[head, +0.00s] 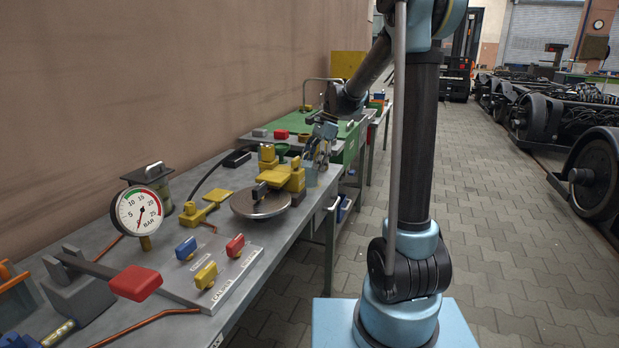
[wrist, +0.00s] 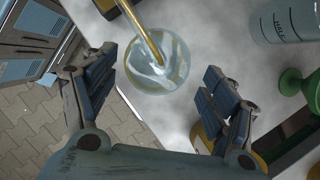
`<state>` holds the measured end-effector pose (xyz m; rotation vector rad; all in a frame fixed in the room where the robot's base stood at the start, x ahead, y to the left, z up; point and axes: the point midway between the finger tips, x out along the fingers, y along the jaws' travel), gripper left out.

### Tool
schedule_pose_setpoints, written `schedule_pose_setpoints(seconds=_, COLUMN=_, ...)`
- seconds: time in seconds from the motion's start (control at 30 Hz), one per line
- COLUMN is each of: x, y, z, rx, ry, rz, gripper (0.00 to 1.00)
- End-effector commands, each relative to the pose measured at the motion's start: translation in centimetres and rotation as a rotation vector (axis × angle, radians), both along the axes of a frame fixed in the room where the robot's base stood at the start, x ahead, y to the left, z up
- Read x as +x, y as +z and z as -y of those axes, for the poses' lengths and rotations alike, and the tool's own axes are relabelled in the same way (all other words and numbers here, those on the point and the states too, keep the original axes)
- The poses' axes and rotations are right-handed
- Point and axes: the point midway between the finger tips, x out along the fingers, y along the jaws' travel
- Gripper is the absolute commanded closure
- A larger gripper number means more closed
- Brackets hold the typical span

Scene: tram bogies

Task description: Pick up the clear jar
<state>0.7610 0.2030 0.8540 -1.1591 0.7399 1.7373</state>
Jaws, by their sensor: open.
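A round clear jar (wrist: 172,84) with milky streaks inside shows at the top middle of the wrist view. A thin yellow rod (wrist: 148,32) crosses over its mouth; I cannot tell whether it stands in the jar. My gripper (wrist: 160,88) is open and empty, its two dark-padded fingers apart on the left and right of the jar, which lies ahead of and between them. In the head view my gripper (head: 318,148) points down at the bench's right edge, above a pale clear shape (head: 311,176) that seems to be the jar. Its far side is hidden.
A clear labelled container (wrist: 283,22) and a green stemmed cup (wrist: 298,84) stand right of the jar in the wrist view. Yellow blocks (head: 292,180) and a round metal plate (head: 260,203) sit close by on the bench (head: 262,238). The aisle floor (head: 490,215) is clear.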

Motion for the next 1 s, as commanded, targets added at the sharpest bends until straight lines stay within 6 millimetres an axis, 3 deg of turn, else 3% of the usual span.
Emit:
schedule_pose_setpoints(seconds=0.33, x=-1.2, y=-3.9, z=-1.3, rx=0.0, ry=0.001, rz=0.0, gripper=0.22)
schedule_pose_setpoints(seconds=0.67, x=-1.3, y=-4.5, z=-1.5, rx=0.0, ry=0.0, rz=0.0, gripper=0.22)
schedule_pose_setpoints(seconds=0.9, x=-1.3, y=-4.5, z=-1.5, rx=0.0, ry=0.0, rz=0.0, gripper=0.7)
schedule_pose_setpoints(seconds=1.0, x=-1.3, y=-4.5, z=-1.5, rx=0.0, ry=0.0, rz=0.0, gripper=0.7)
